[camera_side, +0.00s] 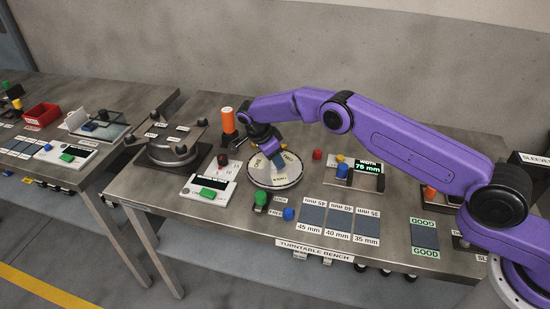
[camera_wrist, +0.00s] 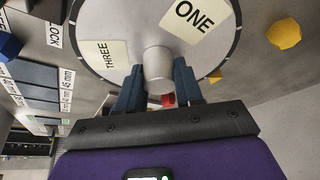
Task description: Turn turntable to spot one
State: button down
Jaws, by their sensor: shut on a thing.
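The turntable (camera_side: 262,182) is a round pale disc with a dark rim on the bench, with paper labels on its top. In the wrist view its disc (camera_wrist: 140,20) fills the upper middle, with a ONE label (camera_wrist: 195,15) at upper right and a THREE label (camera_wrist: 108,54) at left. A pale grey round knob (camera_wrist: 158,62) stands up from the disc. My gripper (camera_wrist: 157,82) has its two dark blue fingers on either side of this knob, shut on it. In the side view my gripper (camera_side: 272,150) is over the disc and hides part of it.
An orange cylinder (camera_side: 228,120) stands behind the disc.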

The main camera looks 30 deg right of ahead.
aim_at(269, 168)
jog(key=shift+m+g, duration=0.3)
jog(key=shift+m, duration=0.6)
jog(key=c, duration=0.7)
grip_release()
jog(key=shift+c, duration=0.2)
jog(key=shift+v, duration=2.35)
notch_tip(269, 168, up, 7)
jog(key=shift+r, duration=0.2)
